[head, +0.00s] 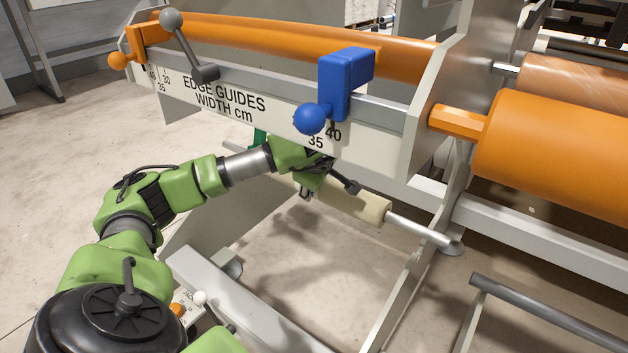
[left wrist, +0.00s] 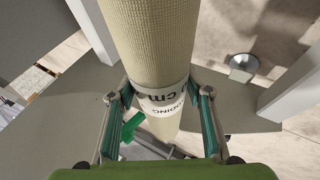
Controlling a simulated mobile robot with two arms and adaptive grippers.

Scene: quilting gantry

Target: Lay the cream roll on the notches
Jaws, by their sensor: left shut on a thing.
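The cream roll (head: 355,205) is under the edge-guide beam, with a bare metal rod (head: 420,229) sticking out of its right end. The rod's tip appears close to a rounded grey piece (head: 453,248) at the slanted frame leg; I cannot tell whether it rests in a notch. My left gripper (head: 312,188) is shut on the roll, partly hidden below the beam. In the left wrist view, the cream roll (left wrist: 150,35) runs between the two fingers of the left gripper (left wrist: 158,97), with a white printed label near them. The roll's other end is hidden in the head view. My right gripper is not in view.
The white beam (head: 225,98) with printed width numbers is just above my left arm. It carries a blue guide (head: 345,85) and an orange guide (head: 136,45). A large orange roller (head: 555,150) is at the right. Open floor (head: 300,260) shows below the cream roll.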

